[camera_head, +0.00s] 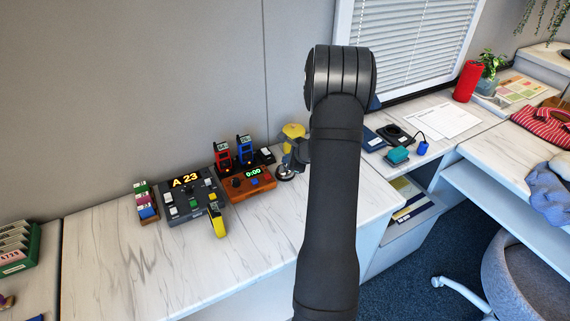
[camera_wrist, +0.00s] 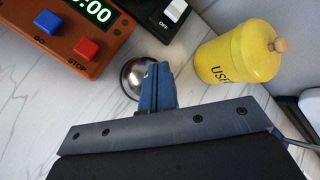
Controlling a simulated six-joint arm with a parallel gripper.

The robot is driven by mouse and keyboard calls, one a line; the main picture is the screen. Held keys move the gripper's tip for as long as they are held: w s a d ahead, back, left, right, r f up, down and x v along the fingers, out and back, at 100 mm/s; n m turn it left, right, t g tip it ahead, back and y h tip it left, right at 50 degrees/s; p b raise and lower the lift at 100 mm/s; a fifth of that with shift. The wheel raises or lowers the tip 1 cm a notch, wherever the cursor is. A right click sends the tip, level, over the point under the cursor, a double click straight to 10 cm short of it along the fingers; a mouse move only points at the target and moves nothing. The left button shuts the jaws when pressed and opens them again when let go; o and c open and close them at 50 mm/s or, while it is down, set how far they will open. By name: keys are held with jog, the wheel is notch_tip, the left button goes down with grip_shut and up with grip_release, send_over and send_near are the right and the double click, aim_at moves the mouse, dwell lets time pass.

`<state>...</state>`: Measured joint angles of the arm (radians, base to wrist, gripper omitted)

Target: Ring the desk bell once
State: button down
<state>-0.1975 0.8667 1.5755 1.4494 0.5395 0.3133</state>
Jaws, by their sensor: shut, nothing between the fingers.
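The desk bell (camera_wrist: 133,77) is a round silver dome on the marbled counter. In the wrist view it shows just left of and behind my gripper (camera_wrist: 158,70), which hides part of it. My gripper's blue fingers are shut and empty, with their tips over or beside the dome; I cannot tell whether they touch it. In the head view the bell (camera_head: 285,174) shows below my gripper (camera_head: 290,163), at the left of my dark arm.
An orange timer box (camera_head: 251,183) with GO and STOP buttons stands left of the bell. A yellow lidded jar (camera_wrist: 238,54) stands close on the right. A grey button console (camera_head: 189,199) and two radios (camera_head: 245,149) are further left.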

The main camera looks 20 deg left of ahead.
jog(key=shift+f, duration=0.3)
jog(key=shift+r, duration=0.1)
dwell(0.3)
jog(key=shift+r, duration=0.9)
jog(key=shift+r, duration=2.5)
notch_tip(320, 180, up, 4)
jog(key=shift+f, duration=0.1)
